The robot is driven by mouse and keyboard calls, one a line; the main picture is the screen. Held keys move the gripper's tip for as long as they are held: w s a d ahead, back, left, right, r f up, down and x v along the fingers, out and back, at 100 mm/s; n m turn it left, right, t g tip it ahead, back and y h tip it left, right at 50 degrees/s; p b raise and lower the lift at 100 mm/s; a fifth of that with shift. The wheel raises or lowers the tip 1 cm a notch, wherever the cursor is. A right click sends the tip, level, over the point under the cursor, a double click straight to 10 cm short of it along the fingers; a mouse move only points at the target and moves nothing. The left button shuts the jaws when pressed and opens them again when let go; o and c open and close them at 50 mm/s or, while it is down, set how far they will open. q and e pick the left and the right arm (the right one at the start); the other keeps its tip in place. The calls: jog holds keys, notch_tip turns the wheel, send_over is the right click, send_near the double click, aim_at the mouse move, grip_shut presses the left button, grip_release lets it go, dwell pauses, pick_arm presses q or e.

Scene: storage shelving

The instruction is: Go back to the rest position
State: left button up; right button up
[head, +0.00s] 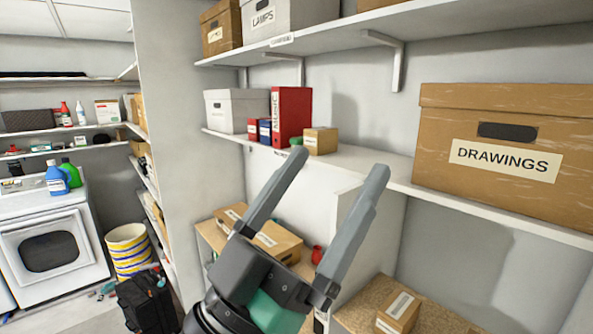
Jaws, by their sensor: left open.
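My left gripper (335,172) is raised in the middle of the head view, with its two long grey fingers spread apart. It is open and nothing shows between the fingers. The fingertips appear in front of the middle shelf (385,162), near a small brown box (320,140) and a green round item (297,142); I cannot tell the exact distance. My right gripper is not in view.
A large box marked DRAWINGS (505,155) stands at right on the middle shelf. Red binders (291,115) and a white box (236,110) stand left. Cardboard boxes (270,238) lie below. A washing machine (50,245) and striped basket (128,250) are far left.

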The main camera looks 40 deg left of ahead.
pick_arm(q)
jog(key=shift+t, duration=0.5)
jog(key=s, duration=0.1)
jog(key=s+r, duration=0.1)
jog(key=s, duration=0.1)
jog(key=shift+s+a+r, duration=0.1)
jog(key=shift+s+r, duration=0.25)
jog(key=shift+r, duration=0.05)
dwell(0.3)
